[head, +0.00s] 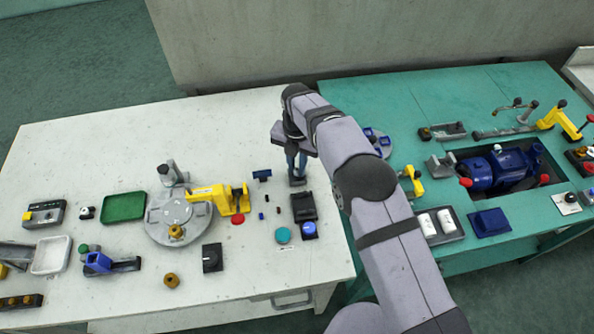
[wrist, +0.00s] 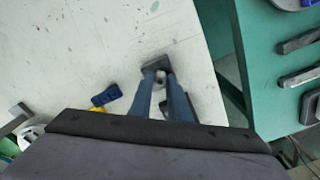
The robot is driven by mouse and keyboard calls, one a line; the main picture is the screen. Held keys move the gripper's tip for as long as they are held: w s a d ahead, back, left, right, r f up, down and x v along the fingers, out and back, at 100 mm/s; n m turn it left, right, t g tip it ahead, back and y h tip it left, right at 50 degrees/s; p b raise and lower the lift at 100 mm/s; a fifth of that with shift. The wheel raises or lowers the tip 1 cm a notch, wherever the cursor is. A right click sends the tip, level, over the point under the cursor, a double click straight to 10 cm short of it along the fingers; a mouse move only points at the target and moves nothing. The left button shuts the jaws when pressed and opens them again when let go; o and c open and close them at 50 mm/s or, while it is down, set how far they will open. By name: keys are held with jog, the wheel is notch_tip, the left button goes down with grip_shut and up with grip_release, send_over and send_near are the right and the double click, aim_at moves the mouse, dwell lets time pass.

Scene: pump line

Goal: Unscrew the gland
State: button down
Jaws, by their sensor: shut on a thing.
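My gripper (head: 297,172) points down near the back right edge of the white table. Its two blue-grey fingers, also seen in the wrist view (wrist: 161,80), are shut on a small grey part that is mostly hidden between them. A dark block (head: 298,181) sits right at the fingertips, and it also shows in the wrist view (wrist: 157,63). I cannot tell whether the grey part is the gland, or whether it touches the block. A brass-coloured fitting (head: 176,231) sits on a round grey plate, and another (head: 171,281) lies on the table; neither is clearly the gland.
A black tray (head: 304,207) lies in front of my gripper. A green tray (head: 124,207) is at left. The teal bench (head: 460,95) on the right holds a blue pump (head: 497,171). The white table's back left is clear.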

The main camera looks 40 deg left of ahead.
jog(key=n, duration=0.5)
jog(key=shift+n, duration=0.4)
jog(key=c, duration=1.9)
grip_release()
jog(key=shift+o, duration=0.2)
jog(key=shift+r+p, duration=1.45)
jog(key=shift+r, duration=0.85)
jog(key=shift+r, duration=0.1)
